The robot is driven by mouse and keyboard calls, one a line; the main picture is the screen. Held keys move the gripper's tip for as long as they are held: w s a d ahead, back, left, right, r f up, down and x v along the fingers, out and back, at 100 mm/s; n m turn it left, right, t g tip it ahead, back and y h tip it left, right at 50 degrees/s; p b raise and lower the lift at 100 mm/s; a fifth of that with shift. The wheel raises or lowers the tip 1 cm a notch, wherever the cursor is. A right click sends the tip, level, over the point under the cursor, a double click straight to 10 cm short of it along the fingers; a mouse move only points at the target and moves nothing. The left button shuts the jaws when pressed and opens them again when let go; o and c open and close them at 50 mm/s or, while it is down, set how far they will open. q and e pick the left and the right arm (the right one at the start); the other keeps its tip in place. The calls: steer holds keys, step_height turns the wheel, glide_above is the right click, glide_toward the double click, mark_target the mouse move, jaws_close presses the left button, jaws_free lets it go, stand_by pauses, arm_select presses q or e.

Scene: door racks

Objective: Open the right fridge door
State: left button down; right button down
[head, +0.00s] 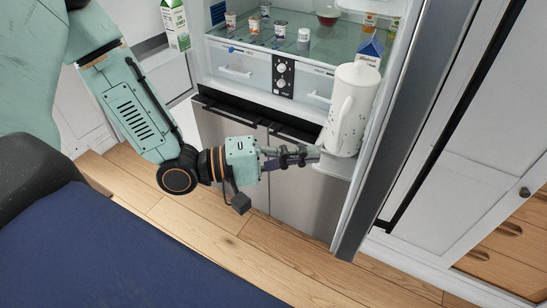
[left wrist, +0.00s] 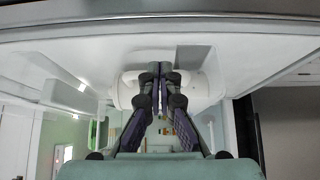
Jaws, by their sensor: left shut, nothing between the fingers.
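The right fridge door (head: 388,140) stands swung open, its dark grey edge facing me and its white inner side with shelves facing left. A white speckled jug (head: 352,108) stands on its lower door shelf (head: 338,166). My left gripper (head: 304,157) is shut and empty, its fingertips at the inner side of the door beside the shelf and below the jug. I cannot tell if they touch. In the left wrist view the shut fingers (left wrist: 160,72) point at the white door lining, with a pale rounded shape behind them. My right gripper is not in view.
The fridge interior (head: 290,45) shows cups on a glass shelf above white drawers (head: 240,68). A green-white carton (head: 176,25) is at the left door. Grey lower drawers (head: 305,180) are shut. White cabinets (head: 480,110) stand right of the door; wooden floor (head: 290,260) is clear.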

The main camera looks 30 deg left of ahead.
arm_select(q)
steer(key=p+v, duration=0.2)
steer(key=v, duration=0.1)
steer(key=s+p+v, duration=0.1)
steer(key=v, duration=0.1)
steer(key=shift+d, duration=0.35)
